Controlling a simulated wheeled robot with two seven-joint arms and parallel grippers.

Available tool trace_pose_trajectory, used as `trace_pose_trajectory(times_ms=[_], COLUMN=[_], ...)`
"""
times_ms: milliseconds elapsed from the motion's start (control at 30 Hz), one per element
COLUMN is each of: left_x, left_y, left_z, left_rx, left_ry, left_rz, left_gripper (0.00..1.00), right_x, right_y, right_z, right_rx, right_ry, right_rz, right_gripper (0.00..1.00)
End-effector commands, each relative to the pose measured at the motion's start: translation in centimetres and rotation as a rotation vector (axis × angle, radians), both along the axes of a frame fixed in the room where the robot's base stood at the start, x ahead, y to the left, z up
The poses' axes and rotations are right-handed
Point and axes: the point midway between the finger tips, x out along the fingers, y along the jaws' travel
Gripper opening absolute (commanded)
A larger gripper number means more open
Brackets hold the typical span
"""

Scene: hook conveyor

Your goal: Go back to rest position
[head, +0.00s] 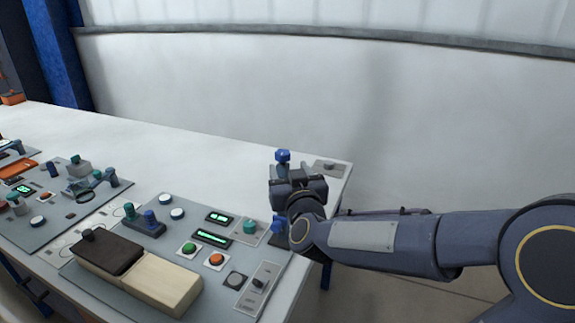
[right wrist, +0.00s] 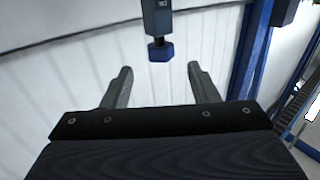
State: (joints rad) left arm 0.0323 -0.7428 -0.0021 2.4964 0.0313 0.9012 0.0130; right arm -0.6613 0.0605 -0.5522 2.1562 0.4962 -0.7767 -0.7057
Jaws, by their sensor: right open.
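My right gripper (head: 292,180) is over the far right end of the control panel, and its arm comes in from the right. In the right wrist view its two fingers (right wrist: 158,68) are spread apart with nothing between them. A blue knob (right wrist: 160,51) on a grey post shows just beyond the fingertips there, apart from both fingers. In the head view a blue knob (head: 283,155) shows just behind the gripper; the gripper hides what lies below it. My left gripper is not in view.
A grey panel (head: 190,213) with buttons, green displays and switches lies on the white table (head: 150,145). A dark-and-cream block (head: 165,282) rests on its front. A second panel (head: 100,205) is at left. A blue knob (head: 279,224) is close under my right wrist. The table's back strip is clear.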

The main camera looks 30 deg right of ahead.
Motion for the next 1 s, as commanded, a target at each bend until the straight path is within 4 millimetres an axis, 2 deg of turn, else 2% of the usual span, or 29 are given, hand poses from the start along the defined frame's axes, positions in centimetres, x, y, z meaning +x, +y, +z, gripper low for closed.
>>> trace_pose_trajectory(times_ms=[467, 567, 633, 767, 867, 1000], left_x=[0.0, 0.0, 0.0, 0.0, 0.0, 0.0], left_y=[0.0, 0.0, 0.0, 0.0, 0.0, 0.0], left_z=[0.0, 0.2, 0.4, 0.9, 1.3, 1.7], left_rx=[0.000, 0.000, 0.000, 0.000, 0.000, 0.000], left_ry=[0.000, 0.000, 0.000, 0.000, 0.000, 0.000], left_rz=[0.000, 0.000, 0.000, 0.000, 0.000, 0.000], left_gripper=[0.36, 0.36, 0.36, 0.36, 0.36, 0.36], right_x=[-0.1, -0.8, -1.9, -6.1, -10.6, -17.7], right_y=[0.0, 0.2, 0.7, 2.6, 4.3, 6.0], right_z=[-0.1, -0.5, -1.3, -2.8, -4.3, -7.0], right_rx=[0.011, 0.069, 0.143, 0.301, 0.392, 0.464], right_ry=[0.006, 0.041, 0.094, 0.238, 0.383, 0.619], right_rz=[0.008, 0.061, 0.132, 0.301, 0.408, 0.479], right_gripper=[0.54, 0.54, 0.54, 0.54, 0.54, 0.54])
